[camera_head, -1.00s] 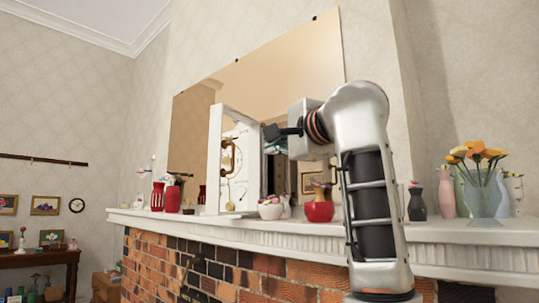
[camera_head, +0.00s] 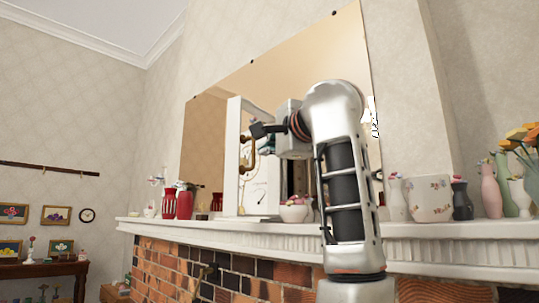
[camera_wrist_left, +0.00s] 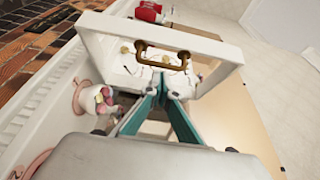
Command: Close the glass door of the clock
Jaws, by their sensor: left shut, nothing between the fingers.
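The white clock (camera_head: 266,195) stands on the mantel, its pale face partly hidden by my arm. Its glass door (camera_head: 231,160) is a white frame standing open, with a curved brass handle (camera_head: 246,152). In the left wrist view the door frame (camera_wrist_left: 222,52) and brass handle (camera_wrist_left: 163,54) are just ahead of my fingers. My left gripper (camera_head: 257,129) is shut and empty, near the upper end of the handle; its fingertips (camera_wrist_left: 164,88) show close to the handle. I cannot tell whether they touch the door. My right gripper is not in view.
A red vase (camera_head: 184,202) stands left of the clock on the mantel (camera_head: 200,226). A flowered white pot (camera_head: 293,212) stands close to its right. Several vases and a wide flowered pot (camera_head: 429,198) stand further right. A large mirror (camera_head: 300,70) is behind.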

